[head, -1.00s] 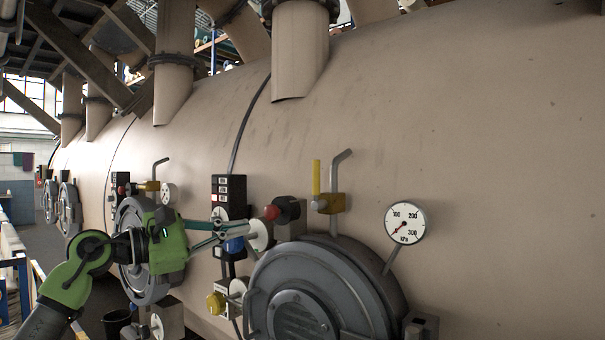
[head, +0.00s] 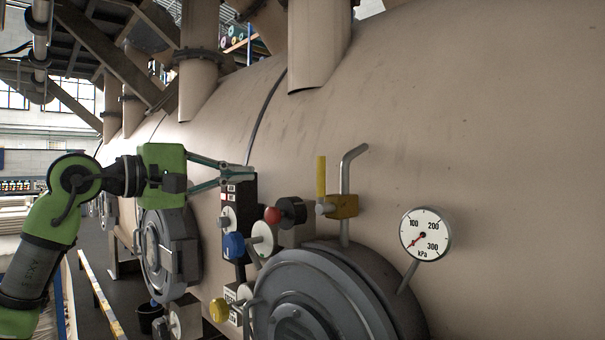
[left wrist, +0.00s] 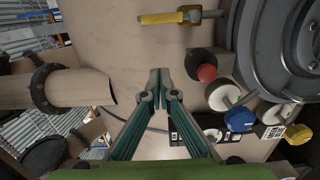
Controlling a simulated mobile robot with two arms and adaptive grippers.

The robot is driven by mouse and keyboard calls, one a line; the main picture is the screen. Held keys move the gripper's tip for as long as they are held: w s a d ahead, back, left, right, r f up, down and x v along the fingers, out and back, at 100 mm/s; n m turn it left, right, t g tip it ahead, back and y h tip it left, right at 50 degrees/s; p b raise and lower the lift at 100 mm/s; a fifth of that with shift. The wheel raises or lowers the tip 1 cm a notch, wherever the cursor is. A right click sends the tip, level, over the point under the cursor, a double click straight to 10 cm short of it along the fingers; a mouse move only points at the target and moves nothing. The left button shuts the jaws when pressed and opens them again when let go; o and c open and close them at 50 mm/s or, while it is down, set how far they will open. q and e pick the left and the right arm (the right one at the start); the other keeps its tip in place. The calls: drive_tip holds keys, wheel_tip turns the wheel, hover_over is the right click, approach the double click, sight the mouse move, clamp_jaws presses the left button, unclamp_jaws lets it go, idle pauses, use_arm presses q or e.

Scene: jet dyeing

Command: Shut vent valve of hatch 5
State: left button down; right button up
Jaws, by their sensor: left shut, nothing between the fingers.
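The vent valve (head: 342,206) has a brass-yellow body on a bent grey pipe (head: 349,168) above the near hatch (head: 318,298). Its yellow lever (head: 321,176) stands upright, alongside the pipe. I cannot read a hatch number. My left gripper (head: 250,174) is shut and empty, held in front of the vessel wall, left of the lever and apart from it. In the left wrist view my left gripper (left wrist: 158,76) points toward the yellow lever (left wrist: 160,18) at the top, with a gap between them. My right gripper is not in view.
A pressure gauge (head: 426,234) stands right of the valve. Left of it are a red knob (head: 272,214), a blue knob (head: 233,245), a yellow knob (head: 218,310) and a black switch panel (head: 240,205). Another hatch (head: 165,254) lies farther left. The wall above the valve is clear.

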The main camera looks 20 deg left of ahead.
sight(321, 177)
use_arm(q)
drive_tip(key=w+d+p, duration=0.5)
drive_tip(key=w+d, duration=0.3)
drive_tip(key=shift+w+d+f+p, duration=0.15)
drive_tip(key=shift+w+d+p, duration=0.15)
drive_tip(key=shift+w, duration=0.05)
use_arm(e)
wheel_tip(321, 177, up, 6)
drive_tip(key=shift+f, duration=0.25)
use_arm(q)
drive_tip(key=shift+s+d+m, duration=0.1)
drive_tip(key=shift+d+m, duration=0.05)
drive_tip(key=shift+m, duration=0.15)
